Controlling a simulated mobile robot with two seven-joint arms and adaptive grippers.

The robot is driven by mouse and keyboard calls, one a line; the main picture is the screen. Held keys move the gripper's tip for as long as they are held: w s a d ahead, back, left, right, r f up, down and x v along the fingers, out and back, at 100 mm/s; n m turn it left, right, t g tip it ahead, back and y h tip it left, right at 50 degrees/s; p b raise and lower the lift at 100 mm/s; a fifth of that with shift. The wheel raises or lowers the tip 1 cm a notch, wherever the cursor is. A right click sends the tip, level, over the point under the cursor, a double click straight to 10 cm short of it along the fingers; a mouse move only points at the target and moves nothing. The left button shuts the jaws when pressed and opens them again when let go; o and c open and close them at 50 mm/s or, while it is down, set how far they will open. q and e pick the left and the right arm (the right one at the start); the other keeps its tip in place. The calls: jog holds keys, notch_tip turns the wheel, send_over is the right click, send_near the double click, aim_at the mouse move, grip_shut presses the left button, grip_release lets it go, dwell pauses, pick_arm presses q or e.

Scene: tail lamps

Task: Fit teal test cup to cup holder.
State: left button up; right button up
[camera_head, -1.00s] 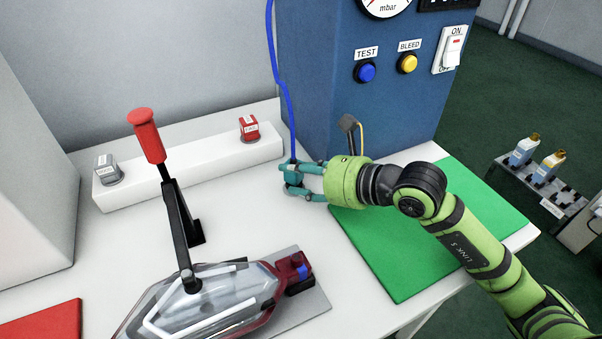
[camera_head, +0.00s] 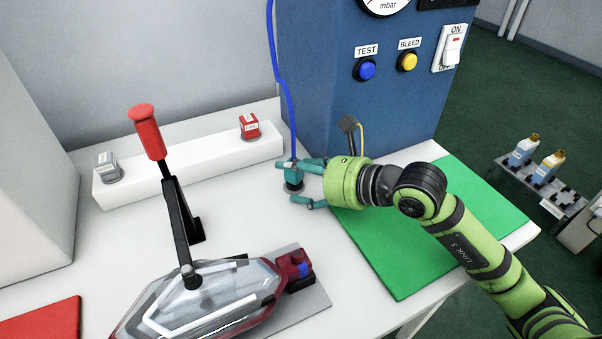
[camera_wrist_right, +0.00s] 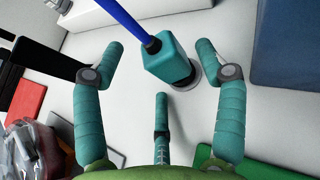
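The teal test cup (camera_head: 293,172) stands upright with a blue hose running up from its top. It sits on a dark round base, the cup holder (camera_head: 294,187), on the white table beside the blue cabinet. In the right wrist view the teal cup (camera_wrist_right: 168,62) lies between the spread fingers, with the grey round holder (camera_wrist_right: 187,80) under it. My right gripper (camera_head: 308,182) is open around the cup, its teal fingers apart from each other. I cannot tell whether one upper finger still touches the cup. My left gripper is not in view.
A toggle clamp with red handle (camera_head: 147,132) stands by the clear tail lamp (camera_head: 200,300). A green mat (camera_head: 400,250) lies under my right arm.

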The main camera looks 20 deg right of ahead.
jog(key=shift+a+f, duration=0.1)
jog(key=shift+f, duration=0.2)
jog(key=shift+s+d+r, duration=0.15)
jog(key=shift+s+d, duration=0.2)
jog(key=shift+d, duration=0.15)
jog(key=shift+r+v, duration=0.15)
jog(key=shift+v, duration=1.65)
jog(key=shift+r+v, duration=0.15)
jog(key=shift+v, duration=1.65)
jog(key=shift+a, duration=0.15)
